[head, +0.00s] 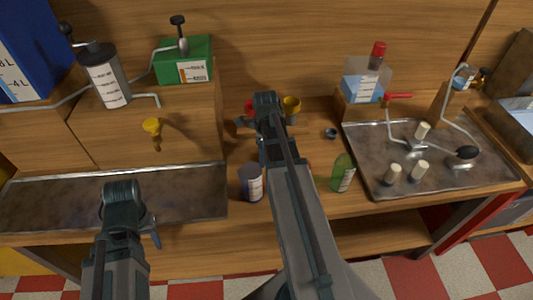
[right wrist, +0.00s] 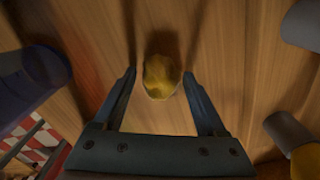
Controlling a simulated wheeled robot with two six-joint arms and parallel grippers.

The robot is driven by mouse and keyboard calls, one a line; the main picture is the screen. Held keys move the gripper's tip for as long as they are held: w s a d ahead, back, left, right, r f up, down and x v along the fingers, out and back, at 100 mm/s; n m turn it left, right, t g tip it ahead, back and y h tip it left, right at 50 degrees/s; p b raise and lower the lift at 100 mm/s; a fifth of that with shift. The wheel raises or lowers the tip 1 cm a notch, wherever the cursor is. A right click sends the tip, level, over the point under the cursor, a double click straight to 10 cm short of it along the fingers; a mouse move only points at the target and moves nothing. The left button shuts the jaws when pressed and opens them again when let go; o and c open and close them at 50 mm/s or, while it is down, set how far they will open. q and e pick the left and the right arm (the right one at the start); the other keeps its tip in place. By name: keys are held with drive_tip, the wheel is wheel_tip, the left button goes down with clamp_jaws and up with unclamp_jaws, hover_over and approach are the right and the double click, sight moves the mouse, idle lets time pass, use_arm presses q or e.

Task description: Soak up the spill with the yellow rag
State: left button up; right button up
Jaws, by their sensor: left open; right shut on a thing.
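The yellow rag (right wrist: 161,77) is a small crumpled lump between the fingers of my right gripper (head: 266,100), over bare wood in the right wrist view. My right gripper is shut on it, at the middle of the bench. In the head view the rag is hidden by my right gripper and arm. My left gripper (head: 122,192) is open and empty, in front of the left metal tray. I cannot make out a spill in either view.
A dark labelled jar (head: 251,183) and a green bottle (head: 343,173) stand either side of my right arm. Metal trays (head: 190,190) (head: 365,157) lie left and right; the right one holds several pale cylinders.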

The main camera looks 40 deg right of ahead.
drive_tip(key=shift+r+p, duration=3)
drive_tip(key=shift+r, duration=0.05)
drive_tip(key=shift+r+p, duration=1.5)
drive_tip(key=shift+r, duration=0.1)
